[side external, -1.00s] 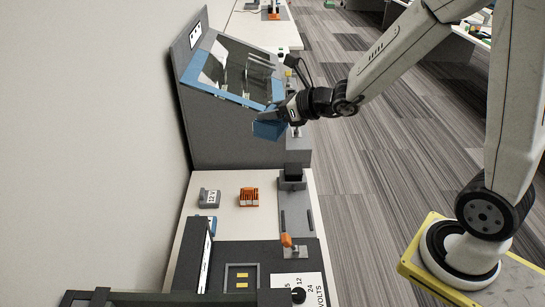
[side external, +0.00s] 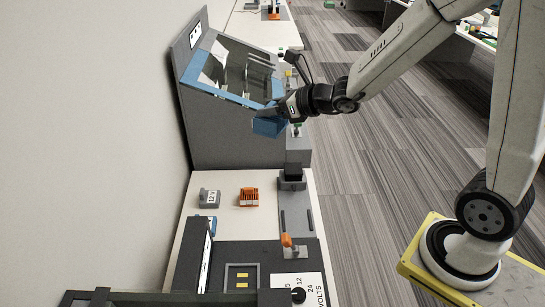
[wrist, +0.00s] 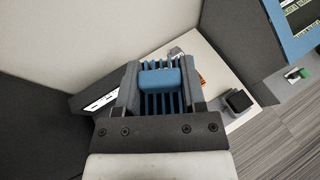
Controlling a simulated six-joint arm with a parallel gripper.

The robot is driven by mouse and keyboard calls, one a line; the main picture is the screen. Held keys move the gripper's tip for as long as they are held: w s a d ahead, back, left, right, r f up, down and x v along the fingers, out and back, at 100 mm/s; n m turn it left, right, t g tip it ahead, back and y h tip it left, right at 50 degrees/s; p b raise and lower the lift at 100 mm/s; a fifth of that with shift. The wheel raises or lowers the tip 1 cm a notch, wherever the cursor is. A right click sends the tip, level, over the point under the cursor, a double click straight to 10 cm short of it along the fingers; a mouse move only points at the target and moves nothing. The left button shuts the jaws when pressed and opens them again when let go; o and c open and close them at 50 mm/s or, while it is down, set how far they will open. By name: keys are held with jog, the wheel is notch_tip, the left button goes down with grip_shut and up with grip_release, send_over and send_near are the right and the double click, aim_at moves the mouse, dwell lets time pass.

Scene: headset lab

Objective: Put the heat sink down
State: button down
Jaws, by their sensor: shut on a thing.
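The blue finned heat sink (wrist: 160,84) is between the two fingers of my gripper (wrist: 162,98) in the wrist view, with its fins showing. In the side external view the heat sink (side external: 268,127) hangs from my gripper (side external: 281,113), in the air in front of the grey cabinet and above the white bench (side external: 230,180). My gripper is shut on it. Part of the heat sink is hidden by the fingers.
A blue-framed clear window (side external: 235,70) is close behind my gripper. On the bench are a grey 12V block (side external: 209,197), an orange finned part (side external: 249,197) and a black block (side external: 292,174) on a grey fixture. White bench between them is bare.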

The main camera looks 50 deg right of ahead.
jog(key=shift+w+f, duration=0.1)
jog(key=shift+w+f, duration=0.35)
jog(key=shift+f, duration=0.05)
jog(key=w+a+f+n+g+y, duration=0.1)
jog(key=w+f+y, duration=0.15)
jog(key=f, duration=0.35)
jog(key=w+a+f+n+y, duration=0.1)
jog(key=w+f+n, duration=0.15)
jog(key=f, duration=0.45)
jog(key=n+g+y, duration=0.2)
send_over(250, 236)
notch_tip(250, 236, down, 18)
jog(key=shift+f, duration=2.8)
jog(key=shift+f, duration=0.15)
jog(key=shift+f, duration=1.95)
